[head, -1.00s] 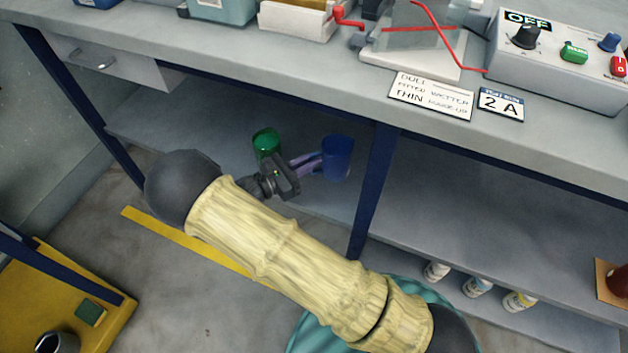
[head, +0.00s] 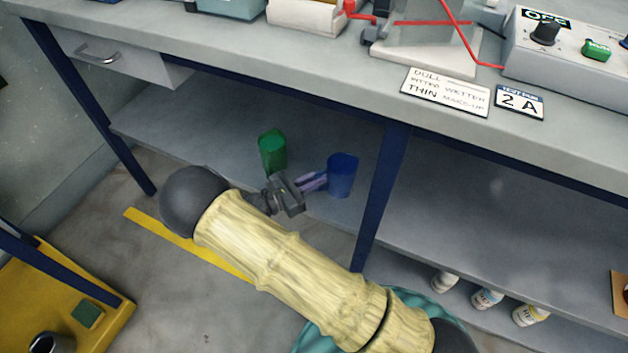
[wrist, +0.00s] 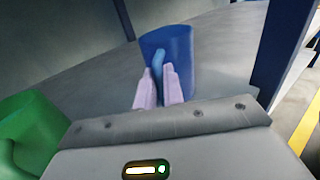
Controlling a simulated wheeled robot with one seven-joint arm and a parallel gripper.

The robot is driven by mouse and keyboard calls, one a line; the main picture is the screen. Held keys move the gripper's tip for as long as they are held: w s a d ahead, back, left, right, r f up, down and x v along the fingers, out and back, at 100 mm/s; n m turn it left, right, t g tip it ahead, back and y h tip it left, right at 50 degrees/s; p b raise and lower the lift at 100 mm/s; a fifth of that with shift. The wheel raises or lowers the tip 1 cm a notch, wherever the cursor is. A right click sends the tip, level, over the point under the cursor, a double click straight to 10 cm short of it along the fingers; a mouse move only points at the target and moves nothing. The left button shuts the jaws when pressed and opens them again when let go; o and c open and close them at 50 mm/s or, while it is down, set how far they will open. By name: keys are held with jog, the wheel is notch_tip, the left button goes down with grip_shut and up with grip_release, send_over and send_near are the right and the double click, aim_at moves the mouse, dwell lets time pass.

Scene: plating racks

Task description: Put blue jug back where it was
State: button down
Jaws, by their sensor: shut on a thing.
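The blue jug (head: 343,176) is on or just above the lower shelf (head: 215,118), close to the dark blue bench leg; I cannot tell whether its base touches the shelf. My gripper (head: 318,180) is shut on the jug's handle, reaching in from the left. In the wrist view the blue jug (wrist: 170,58) looks upright, with its handle (wrist: 158,66) between the two pale fingers (wrist: 158,88). The fingertips partly hide the handle.
A green jug (head: 272,150) stands on the same shelf, left of the blue one and behind my gripper; it also shows in the wrist view (wrist: 28,130). The bench leg (head: 382,195) rises right of the blue jug. Several bottles (head: 487,298) stand lower right. The shelf's left part is clear.

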jog(key=shift+f, duration=0.2)
jog(key=c, duration=1.5)
grip_release()
jog(key=shift+r, duration=0.2)
jog(key=shift+s+a+r, duration=0.1)
jog(key=shift+s+a, duration=0.05)
jog(key=shift+a, duration=0.1)
jog(key=p+v, duration=0.3)
jog(key=v, duration=0.8)
jog(key=shift+s+a, duration=0.1)
jog(key=shift+s, duration=0.05)
